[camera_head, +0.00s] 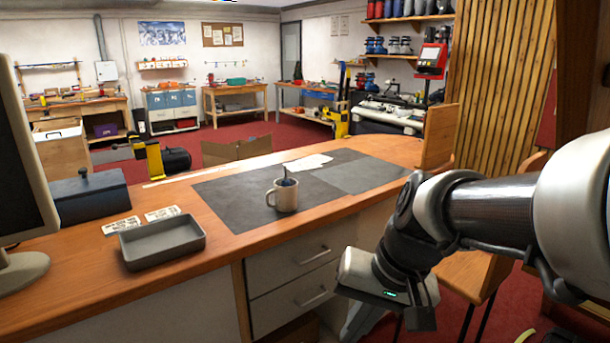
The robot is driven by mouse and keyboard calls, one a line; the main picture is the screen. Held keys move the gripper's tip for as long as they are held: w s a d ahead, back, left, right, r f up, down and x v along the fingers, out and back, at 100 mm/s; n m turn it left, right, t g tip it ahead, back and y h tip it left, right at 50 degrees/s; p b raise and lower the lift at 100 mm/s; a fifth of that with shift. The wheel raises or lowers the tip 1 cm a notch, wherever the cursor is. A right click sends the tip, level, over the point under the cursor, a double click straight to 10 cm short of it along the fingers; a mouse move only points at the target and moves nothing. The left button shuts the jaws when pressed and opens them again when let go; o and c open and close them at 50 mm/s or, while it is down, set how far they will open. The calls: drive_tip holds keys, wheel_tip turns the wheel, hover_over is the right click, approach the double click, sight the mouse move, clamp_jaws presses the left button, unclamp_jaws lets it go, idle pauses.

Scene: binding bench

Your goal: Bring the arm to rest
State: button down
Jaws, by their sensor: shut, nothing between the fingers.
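My arm reaches in from the right edge and is bent downward in front of the bench. My gripper (421,315) hangs low beside the bench's front, to the right of the drawers, with its dark fingers shut and nothing held. It is below the level of the bench top and apart from the things on it. The exact gap to the bench front cannot be told from this view.
The wooden bench (340,208) carries a dark mat (235,205), a mug (285,197) with something in it, an empty grey tray (162,242), a dark box (88,197) and a monitor (20,165). A wooden chair (468,272) stands behind my gripper. Red floor shows at right.

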drive_tip(key=s+d+r+n+t+h, duration=0.2)
drive_tip(key=s+d+r+t+h, duration=0.15)
drive_tip(key=s+d+r, duration=0.3)
wheel_tip(320, 180, up, 16)
drive_tip(key=p, duration=1.7)
drive_tip(key=shift+w, duration=0.3)
drive_tip(key=shift+y, duration=0.25)
